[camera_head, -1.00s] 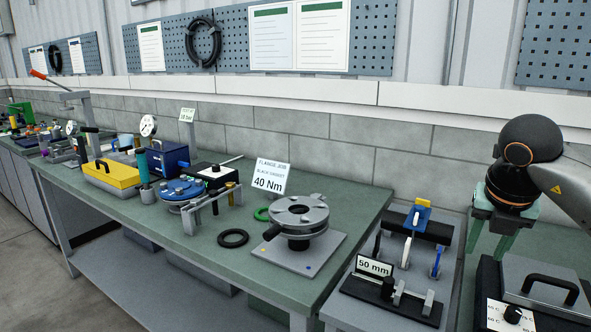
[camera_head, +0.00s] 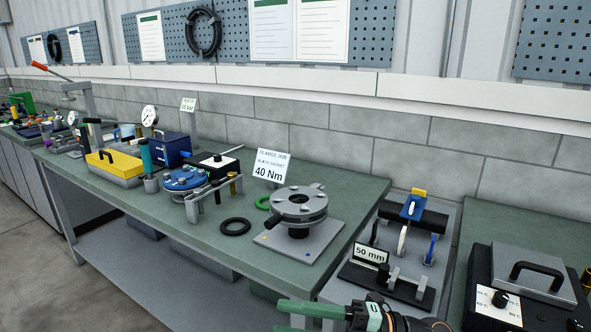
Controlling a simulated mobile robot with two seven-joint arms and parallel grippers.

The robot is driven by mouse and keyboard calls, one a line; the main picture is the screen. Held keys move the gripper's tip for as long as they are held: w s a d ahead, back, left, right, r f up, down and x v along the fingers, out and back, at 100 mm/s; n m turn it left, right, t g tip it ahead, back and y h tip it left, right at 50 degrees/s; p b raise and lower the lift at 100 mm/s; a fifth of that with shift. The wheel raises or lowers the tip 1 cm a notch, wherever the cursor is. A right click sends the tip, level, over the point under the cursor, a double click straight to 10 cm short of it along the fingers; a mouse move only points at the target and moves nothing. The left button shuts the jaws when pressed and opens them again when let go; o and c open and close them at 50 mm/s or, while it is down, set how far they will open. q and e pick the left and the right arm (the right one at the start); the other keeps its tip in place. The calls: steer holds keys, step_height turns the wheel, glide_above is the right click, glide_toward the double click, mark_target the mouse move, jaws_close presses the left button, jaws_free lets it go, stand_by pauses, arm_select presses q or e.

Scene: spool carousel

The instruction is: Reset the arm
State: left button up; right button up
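My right gripper (camera_head: 282,318) shows at the bottom edge, with its arm coming in from the lower right. Its green fingers point left, in front of the green workbench. One finger shows clearly, and a sliver of the other shows below it at the frame edge with a gap between them. Nothing shows between the fingers. The rest of the wrist and arm is cut off by the frame. My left gripper is out of view.
The green workbench (camera_head: 345,237) carries a flange assembly (camera_head: 299,206), a black ring (camera_head: 235,227), a yellow box (camera_head: 115,167) and other fixtures. A 50 mm sign (camera_head: 370,252) stands on a grey board at right. A heater-like box (camera_head: 535,270) sits farther right.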

steer(key=w+d+f+m+t+h+p, duration=0.1)
steer(key=d+f+m+t+h, duration=0.45)
steer(key=m+t, duration=0.4)
steer(key=w+d+f+m+t+h, duration=0.2)
steer(key=d+f+m+t+h, duration=0.4)
steer(key=m, duration=0.6)
steer(key=s+d+f+m+g+h, duration=0.2)
steer(key=s+f+m+g, duration=0.2)
steer(key=s+f, duration=0.4)
steer(key=s+d+f+m+g+h+p, duration=0.1)
steer(key=s+d+f+m+g+h, duration=0.2)
steer(key=s+f, duration=0.6)
step_height(320, 180, down, 5)
steer(key=shift+s+d+r+m+g, duration=0.1)
steer(key=shift+s+d+m+g, duration=0.15)
steer(key=shift+m+g, duration=0.35)
steer(key=shift+w, duration=0.1)
